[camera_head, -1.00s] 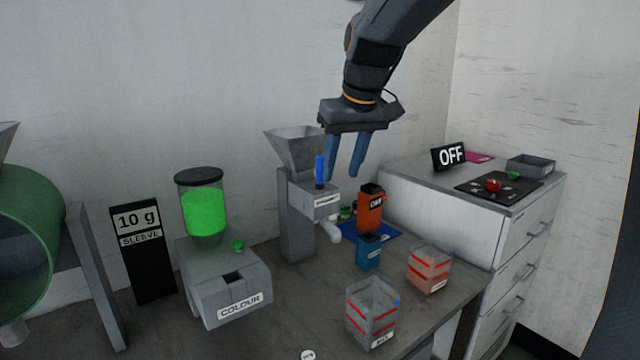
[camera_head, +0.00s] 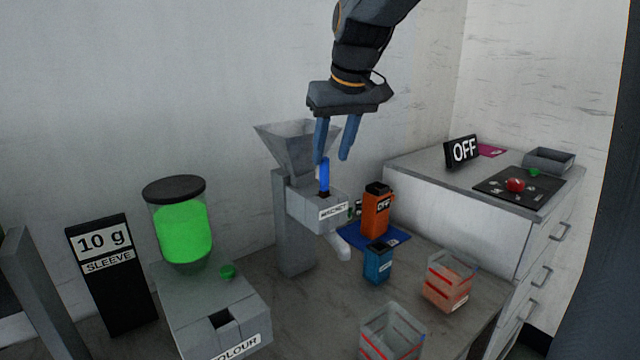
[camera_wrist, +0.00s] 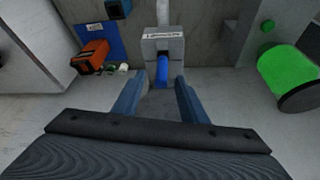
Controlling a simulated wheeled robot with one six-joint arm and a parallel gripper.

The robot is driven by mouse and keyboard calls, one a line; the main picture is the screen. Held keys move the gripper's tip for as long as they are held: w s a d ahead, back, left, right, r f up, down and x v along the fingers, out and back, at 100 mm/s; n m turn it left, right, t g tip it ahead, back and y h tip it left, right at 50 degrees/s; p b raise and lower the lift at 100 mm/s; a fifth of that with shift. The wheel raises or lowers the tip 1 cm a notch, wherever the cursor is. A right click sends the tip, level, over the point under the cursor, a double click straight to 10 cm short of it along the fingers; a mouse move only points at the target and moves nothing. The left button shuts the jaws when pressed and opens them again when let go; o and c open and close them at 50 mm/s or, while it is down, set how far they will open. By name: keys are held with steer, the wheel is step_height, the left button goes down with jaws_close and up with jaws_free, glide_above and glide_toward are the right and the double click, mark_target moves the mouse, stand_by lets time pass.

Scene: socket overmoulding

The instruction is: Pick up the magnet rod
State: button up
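The magnet rod (camera_head: 323,175) is a bright blue upright rod standing in the grey block labelled MAGNET (camera_head: 318,207), below the grey hopper. In the wrist view the rod (camera_wrist: 163,72) shows at the front of the block (camera_wrist: 163,45), between the two finger lines and beyond the tips. My gripper (camera_head: 333,158) is open and empty, with blue fingers pointing down. In the head view its tips are close to the rod's top; whether they touch cannot be told. In the wrist view my gripper (camera_wrist: 158,88) shows a wide gap between its fingers.
A grey hopper (camera_head: 291,140) stands right behind the rod. An orange device (camera_head: 377,215) and a small blue box (camera_head: 379,266) stand to the right on the bench. Clear bins (camera_head: 392,332) are in front. A green-filled COLOUR dispenser (camera_head: 184,232) is at the left.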

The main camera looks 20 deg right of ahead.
mark_target(324, 185)
steer(key=shift+p+x, duration=1.15)
steer(key=shift+x, duration=2.7)
steer(key=shift+s+a, duration=0.1)
steer(key=shift+a, duration=0.1)
jaws_close()
